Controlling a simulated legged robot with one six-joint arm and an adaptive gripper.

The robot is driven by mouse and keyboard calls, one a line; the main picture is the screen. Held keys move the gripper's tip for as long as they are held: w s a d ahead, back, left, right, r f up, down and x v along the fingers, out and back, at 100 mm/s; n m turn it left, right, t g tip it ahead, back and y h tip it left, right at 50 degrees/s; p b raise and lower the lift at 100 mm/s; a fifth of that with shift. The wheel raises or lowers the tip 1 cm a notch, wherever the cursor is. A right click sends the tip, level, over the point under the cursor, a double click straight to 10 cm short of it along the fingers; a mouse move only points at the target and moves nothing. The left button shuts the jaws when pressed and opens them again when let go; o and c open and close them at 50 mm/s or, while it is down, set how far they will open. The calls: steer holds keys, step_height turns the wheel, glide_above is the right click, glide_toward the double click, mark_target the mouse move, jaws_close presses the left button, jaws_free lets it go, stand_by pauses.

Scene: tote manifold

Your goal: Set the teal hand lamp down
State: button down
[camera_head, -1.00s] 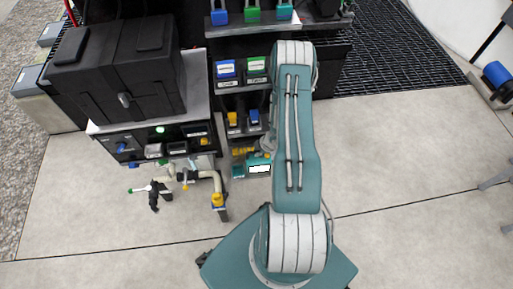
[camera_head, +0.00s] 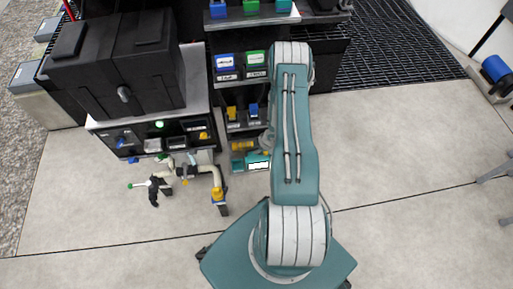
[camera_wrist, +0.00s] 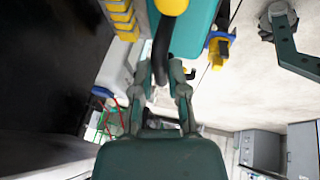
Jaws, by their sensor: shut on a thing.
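In the wrist view my gripper (camera_wrist: 161,70) has its two grey-green fingers on either side of a dark curved handle (camera_wrist: 161,45), and is shut on it. I take the handle as part of the teal hand lamp. A yellow round part sits at its upper end. A flat teal surface lies just behind; I cannot tell whether it is the lamp's body or a teal bin. In the head view my arm hides most of the gripper and the lamp.
Left of the arm stands a bench with a black case (camera_head: 118,70). Pipework with a yellow-ended elbow (camera_head: 218,194) projects from its front. Shelves hold a blue bin (camera_head: 226,62) and a green bin (camera_head: 254,60).

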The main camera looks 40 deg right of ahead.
steer(key=shift+f, duration=0.25)
steer(key=c, duration=0.6)
jaws_free()
steer(key=v, duration=1.2)
steer(key=shift+d+f, duration=0.1)
